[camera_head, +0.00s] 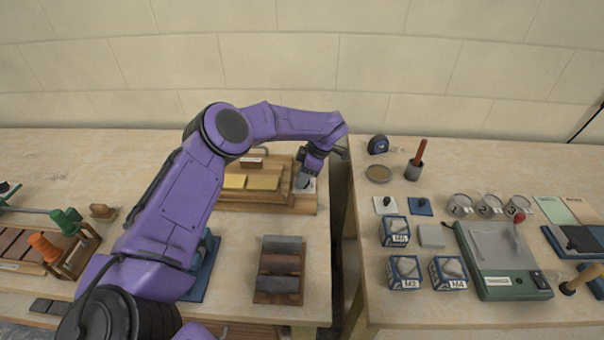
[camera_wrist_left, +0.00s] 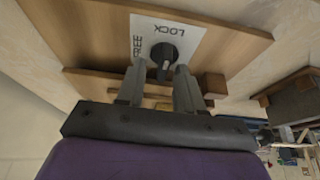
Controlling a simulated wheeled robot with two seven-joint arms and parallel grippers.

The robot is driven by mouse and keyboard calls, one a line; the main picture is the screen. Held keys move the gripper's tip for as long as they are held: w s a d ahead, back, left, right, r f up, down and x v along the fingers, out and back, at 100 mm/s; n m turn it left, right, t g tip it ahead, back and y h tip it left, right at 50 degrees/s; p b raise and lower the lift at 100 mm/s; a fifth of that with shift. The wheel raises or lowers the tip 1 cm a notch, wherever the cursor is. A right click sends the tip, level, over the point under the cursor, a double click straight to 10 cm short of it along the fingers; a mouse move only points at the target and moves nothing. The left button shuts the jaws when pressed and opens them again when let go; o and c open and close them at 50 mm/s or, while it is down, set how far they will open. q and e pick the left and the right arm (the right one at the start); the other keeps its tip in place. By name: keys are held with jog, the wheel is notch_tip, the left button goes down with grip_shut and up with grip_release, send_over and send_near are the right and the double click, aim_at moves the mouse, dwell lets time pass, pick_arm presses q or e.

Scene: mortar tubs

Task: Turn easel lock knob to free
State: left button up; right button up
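A dark round knob (camera_wrist_left: 163,54) with a raised grip bar sits on a white plate (camera_wrist_left: 187,38) marked LOCK and FREE, on the wooden easel base (camera_wrist_left: 230,48). I cannot tell clearly which mark the knob points to. My left gripper (camera_wrist_left: 158,72) is open, with one finger on each side of the knob near its lower edge; contact is unclear. In the head view my left gripper (camera_head: 303,180) reaches down at the right end of the easel (camera_head: 240,201) and hides the knob. My right gripper is not in view.
A gap (camera_head: 344,240) separates the left table from the right one. A rack of dark bars (camera_head: 279,270) stands in front of the easel. Purple links of my left arm cover the left middle.

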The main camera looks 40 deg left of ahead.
pick_arm(q)
jog(key=shift+f, duration=0.15)
jog(key=shift+s+r, duration=0.3)
jog(key=shift+s, duration=0.05)
jog(key=shift+c, duration=0.6)
jog(key=shift+a, duration=0.1)
jog(key=c, duration=0.5)
jog(key=shift+f, duration=0.1)
grip_shut()
